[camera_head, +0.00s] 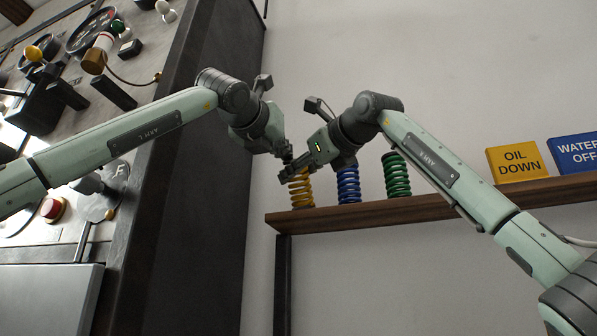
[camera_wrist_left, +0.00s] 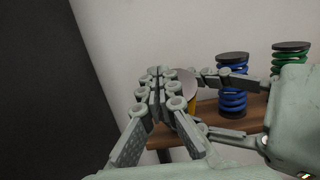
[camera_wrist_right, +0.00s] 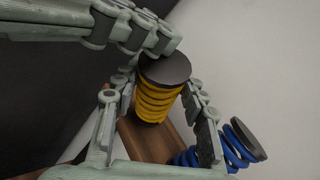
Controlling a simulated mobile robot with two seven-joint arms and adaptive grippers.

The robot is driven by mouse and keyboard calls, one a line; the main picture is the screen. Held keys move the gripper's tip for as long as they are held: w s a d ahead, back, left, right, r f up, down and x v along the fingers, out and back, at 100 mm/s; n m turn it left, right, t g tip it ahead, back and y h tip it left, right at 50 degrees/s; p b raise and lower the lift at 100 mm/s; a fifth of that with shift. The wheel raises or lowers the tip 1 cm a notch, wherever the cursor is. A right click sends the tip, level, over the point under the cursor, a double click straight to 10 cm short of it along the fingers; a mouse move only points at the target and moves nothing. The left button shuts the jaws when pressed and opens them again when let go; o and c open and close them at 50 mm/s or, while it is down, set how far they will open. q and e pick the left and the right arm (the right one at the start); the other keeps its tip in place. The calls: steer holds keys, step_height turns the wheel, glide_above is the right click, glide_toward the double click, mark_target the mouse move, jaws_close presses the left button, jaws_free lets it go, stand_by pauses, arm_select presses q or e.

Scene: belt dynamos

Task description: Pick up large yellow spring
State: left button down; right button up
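The large yellow spring (camera_head: 301,190) stands upright at the left end of a wooden shelf, with a dark cap on top. In the right wrist view the yellow spring (camera_wrist_right: 157,101) lies between the two fingers of my right gripper (camera_wrist_right: 166,105). These fingers look spread on either side of it, and I see no clear firm contact. My left gripper (camera_head: 286,152) is just above and left of the spring. In the left wrist view its fingers (camera_wrist_left: 158,82) come together with nothing between them, partly hiding the yellow spring (camera_wrist_left: 194,104).
On the wooden shelf (camera_head: 400,209), a blue spring (camera_head: 348,186) and a green spring (camera_head: 396,175) stand to the right. Further right are a yellow "OIL DOWN" sign (camera_head: 516,162) and a blue sign (camera_head: 574,153). A dark-sided control panel (camera_head: 190,190) stands at left. My two grippers are very close together.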

arm_select(q)
steer(key=shift+w+d+f, duration=0.15)
steer(key=shift+w+f, duration=0.15)
steer(key=shift+f, duration=0.25)
arm_select(e)
steer(key=shift+a+f, duration=0.1)
steer(key=shift+a, duration=0.05)
steer(key=c, duration=0.7)
arm_select(q)
steer(key=shift+r, duration=0.65)
arm_select(e)
steer(key=shift+o, duration=0.2)
steer(key=shift+f, duration=0.1)
arm_select(q)
steer(key=shift+r, duration=0.1)
arm_select(e)
steer(key=shift+w, duration=0.1)
